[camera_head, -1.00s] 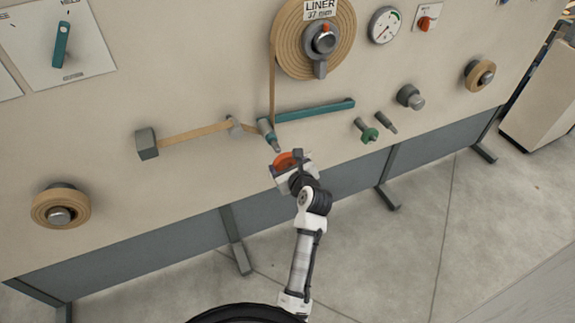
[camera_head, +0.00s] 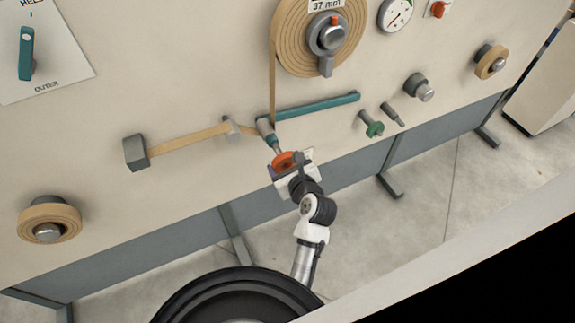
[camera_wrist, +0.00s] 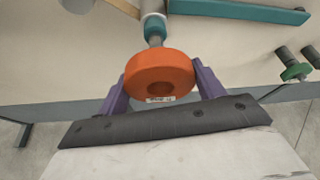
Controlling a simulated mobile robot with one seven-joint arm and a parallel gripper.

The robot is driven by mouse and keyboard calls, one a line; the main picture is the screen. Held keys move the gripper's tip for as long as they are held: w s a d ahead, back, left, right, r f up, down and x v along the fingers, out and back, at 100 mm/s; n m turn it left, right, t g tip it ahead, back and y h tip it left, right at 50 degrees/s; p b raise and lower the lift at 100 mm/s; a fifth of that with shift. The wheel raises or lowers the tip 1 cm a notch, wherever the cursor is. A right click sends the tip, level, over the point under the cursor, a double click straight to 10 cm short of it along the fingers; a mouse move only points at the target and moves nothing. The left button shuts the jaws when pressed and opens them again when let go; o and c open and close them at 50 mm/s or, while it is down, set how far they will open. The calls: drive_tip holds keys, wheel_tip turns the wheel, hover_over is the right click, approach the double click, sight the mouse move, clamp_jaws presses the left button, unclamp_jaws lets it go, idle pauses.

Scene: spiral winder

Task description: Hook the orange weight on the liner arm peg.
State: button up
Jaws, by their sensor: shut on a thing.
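The orange weight (camera_head: 284,159) is a thick ring with a dark centre hole and a small label; it also shows in the wrist view (camera_wrist: 160,72). My gripper (camera_wrist: 162,88) is shut on it, one purple finger at each side. The liner arm is a teal bar (camera_head: 318,105) on the panel. Its peg (camera_head: 275,146), a thin grey rod with a teal collar, sticks out near the bar's left end. In the wrist view the peg (camera_wrist: 155,40) runs down behind the weight's top edge. Its tip is hidden, and I cannot tell whether it touches or enters the weight.
A green weight (camera_head: 374,129) hangs on a peg to the right, with a bare grey peg (camera_head: 391,114) beside it. A tan strip (camera_head: 190,138) runs left from the liner arm to a grey block (camera_head: 136,152). The floor below the panel is clear.

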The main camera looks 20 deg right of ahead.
drive_tip(key=shift+w+a+b, duration=0.1)
drive_tip(key=shift+w+b, duration=1.5)
drive_tip(key=shift+w, duration=1.5)
drive_tip(key=shift+w+p, duration=0.1)
drive_tip(key=shift+p, duration=0.4)
drive_tip(key=shift+f, duration=0.25)
